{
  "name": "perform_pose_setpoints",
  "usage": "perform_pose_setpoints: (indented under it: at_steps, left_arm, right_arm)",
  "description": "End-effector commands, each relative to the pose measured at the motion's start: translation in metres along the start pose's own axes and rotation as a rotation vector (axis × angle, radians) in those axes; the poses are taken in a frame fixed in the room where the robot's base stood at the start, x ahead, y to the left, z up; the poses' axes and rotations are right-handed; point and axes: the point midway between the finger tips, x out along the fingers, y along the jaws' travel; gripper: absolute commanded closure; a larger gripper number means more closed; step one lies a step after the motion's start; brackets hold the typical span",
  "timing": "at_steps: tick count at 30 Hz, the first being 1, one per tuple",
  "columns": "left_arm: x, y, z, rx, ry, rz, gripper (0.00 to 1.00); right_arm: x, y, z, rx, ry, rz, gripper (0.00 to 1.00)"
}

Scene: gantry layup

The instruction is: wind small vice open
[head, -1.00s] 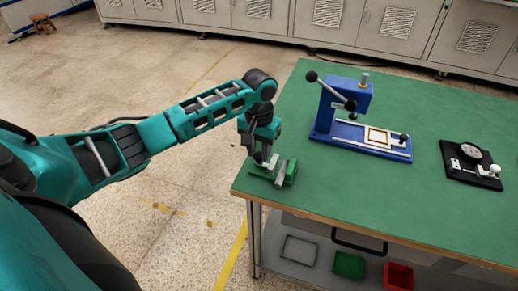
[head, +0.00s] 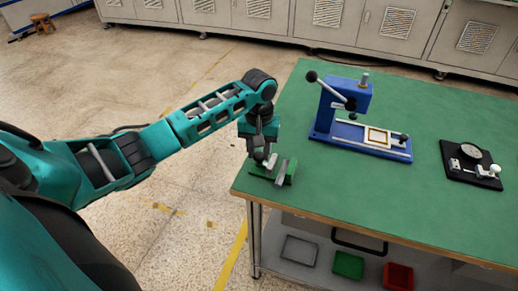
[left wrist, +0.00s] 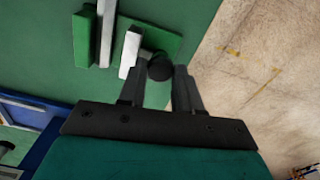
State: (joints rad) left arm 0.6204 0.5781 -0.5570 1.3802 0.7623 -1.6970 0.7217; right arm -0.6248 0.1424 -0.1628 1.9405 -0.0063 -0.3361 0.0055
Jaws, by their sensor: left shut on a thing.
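The small green vice (head: 284,172) sits at the near left corner of the green table. It also shows at the top of the left wrist view (left wrist: 84,38), with pale metal jaw plates that have a gap between them. My left gripper (head: 265,162) is at the vice's left end. In the left wrist view my left gripper (left wrist: 162,80) has its fingers shut on the dark round knob (left wrist: 160,67) at the end of the vice. The fingers partly hide the knob. My right gripper is in neither view.
A blue press (head: 342,108) with a lever and a framed plate stands behind and to the right. A black base with a dial gauge (head: 470,152) lies farther right. Grey, green and red trays (head: 348,264) are on the shelf below. The table's left edge is close to the vice.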

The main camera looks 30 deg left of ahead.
Motion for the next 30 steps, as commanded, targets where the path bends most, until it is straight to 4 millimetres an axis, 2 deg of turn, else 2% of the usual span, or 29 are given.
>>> perform_pose_setpoints:
  at_steps: [1, 2, 9, 23, 30]
  left_arm:
    - [-0.0018, -0.0001, -0.0018, -0.001, 0.006, 0.001, 0.97]
    - [-0.0019, -0.0001, -0.0018, -0.001, 0.006, 0.001, 0.65]
    - [-0.001, -0.0001, -0.001, 0.0, 0.003, 0.001, 0.42]
    - [-0.0003, -0.0001, -0.0004, 0.005, 0.001, 0.0, 0.41]
    - [-0.0011, -0.0009, -0.0012, 0.15, 0.003, -0.002, 0.41]
  right_arm:
    - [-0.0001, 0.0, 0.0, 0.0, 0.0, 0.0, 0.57]
    - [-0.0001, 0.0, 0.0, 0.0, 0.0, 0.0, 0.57]
    - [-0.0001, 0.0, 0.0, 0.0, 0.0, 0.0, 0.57]
    - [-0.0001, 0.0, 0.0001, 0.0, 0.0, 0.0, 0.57]
    - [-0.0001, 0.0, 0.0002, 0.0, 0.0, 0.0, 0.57]
